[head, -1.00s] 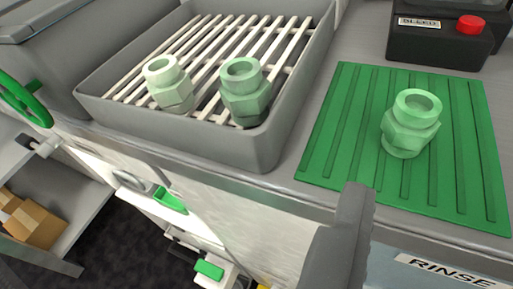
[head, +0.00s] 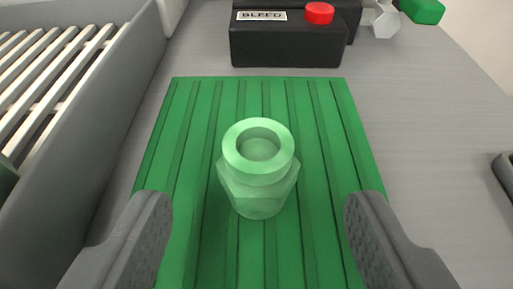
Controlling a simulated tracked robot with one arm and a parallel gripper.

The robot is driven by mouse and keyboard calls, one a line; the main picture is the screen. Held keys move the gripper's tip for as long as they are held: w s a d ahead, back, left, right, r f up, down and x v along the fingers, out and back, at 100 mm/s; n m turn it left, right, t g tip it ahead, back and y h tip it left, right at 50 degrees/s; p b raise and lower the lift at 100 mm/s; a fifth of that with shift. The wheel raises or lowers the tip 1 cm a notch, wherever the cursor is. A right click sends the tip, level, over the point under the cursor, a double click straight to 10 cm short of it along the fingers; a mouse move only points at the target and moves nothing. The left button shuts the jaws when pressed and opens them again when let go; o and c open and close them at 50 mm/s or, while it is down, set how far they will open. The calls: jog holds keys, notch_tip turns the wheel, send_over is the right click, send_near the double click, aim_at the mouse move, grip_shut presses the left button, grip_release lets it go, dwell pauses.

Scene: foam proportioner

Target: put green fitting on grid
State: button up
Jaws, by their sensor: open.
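A pale green fitting (head: 257,185) with a hex body and an open round top stands upright on the ribbed green mat (head: 330,120). My gripper (head: 258,235) is open, with one finger at the lower left and one at the lower right of the fitting. Neither finger touches it. The white slatted grid (head: 50,75) in its grey tray (head: 120,110) shows in part at the left edge. A small piece of a green thing shows at the far left edge, mostly cut off.
A black box (head: 285,45) labelled BLEED, with a red button (head: 319,13), stands behind the mat. A green-handled valve (head: 420,10) is at the top right. The grey bench (head: 440,130) is clear right of the mat, up to a dark object (head: 504,175) at the edge.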

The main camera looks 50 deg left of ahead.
aim_at(257, 188)
jog(key=shift+w+a+f+b, duration=0.5)
jog(key=shift+w+a+f, duration=0.4)
jog(key=shift+a+f, duration=0.3)
jog(key=shift+w+a, duration=0.35)
jog(key=shift+a, duration=0.05)
jog(key=c, duration=1.1)
jog(key=shift+c, duration=0.2)
jog(key=shift+r, duration=0.1)
